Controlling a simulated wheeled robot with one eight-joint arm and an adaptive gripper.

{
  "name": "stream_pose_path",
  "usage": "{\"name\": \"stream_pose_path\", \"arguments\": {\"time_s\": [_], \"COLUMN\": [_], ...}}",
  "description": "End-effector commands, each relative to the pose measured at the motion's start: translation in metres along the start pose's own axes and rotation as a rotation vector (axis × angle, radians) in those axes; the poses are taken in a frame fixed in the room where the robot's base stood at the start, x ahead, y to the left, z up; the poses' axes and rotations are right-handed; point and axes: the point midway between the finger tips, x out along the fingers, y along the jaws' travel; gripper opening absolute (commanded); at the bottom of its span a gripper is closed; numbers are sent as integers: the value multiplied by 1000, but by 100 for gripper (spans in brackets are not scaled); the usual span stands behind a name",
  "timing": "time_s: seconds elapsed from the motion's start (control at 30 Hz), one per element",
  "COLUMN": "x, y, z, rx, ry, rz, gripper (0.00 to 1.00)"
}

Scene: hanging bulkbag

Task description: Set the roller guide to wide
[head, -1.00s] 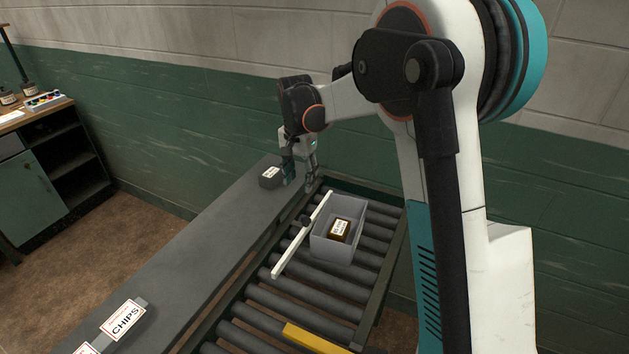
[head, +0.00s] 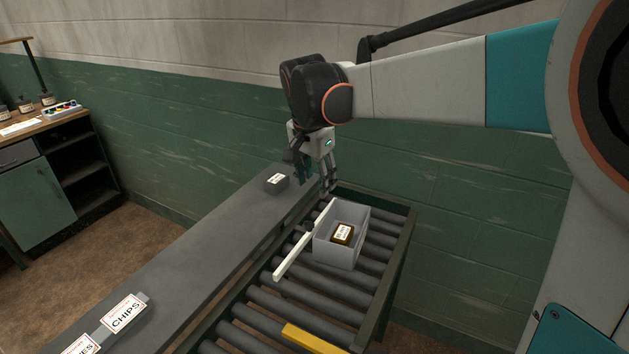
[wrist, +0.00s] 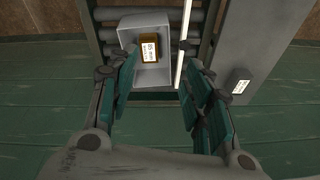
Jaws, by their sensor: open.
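The roller guide (head: 296,251) is a long white bar lying lengthwise on the roller conveyor, left of a grey bin. A dark knob (head: 307,226) sits at its left side near the middle. In the wrist view the bar (wrist: 182,50) runs between my fingers in the picture, closer to the right one. My gripper (head: 318,187) is open and points down by the far end of the bar; it also shows in the wrist view (wrist: 165,80). I cannot tell its exact height above the bar, and no contact shows.
The grey bin (head: 340,250) holds a brown labelled box (head: 342,233) and stands right beside the bar. A dark labelled block (head: 277,183) sits on the grey ledge (head: 190,255) to the left. A yellow bar (head: 312,339) crosses the near rollers. A green wall stands behind.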

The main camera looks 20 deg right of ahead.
Motion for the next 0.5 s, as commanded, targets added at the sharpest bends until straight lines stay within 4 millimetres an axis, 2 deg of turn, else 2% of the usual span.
{"name": "stream_pose_path", "arguments": {"time_s": [0.33, 0.4, 0.5], "x": [-2, -1, 8], "y": [2, 1, -7], "z": [1, 1, -1], "rx": [3, 2, -12], "ry": [4, 5, 15], "rz": [-2, -2, -1], "gripper": [46, 34, 34]}}
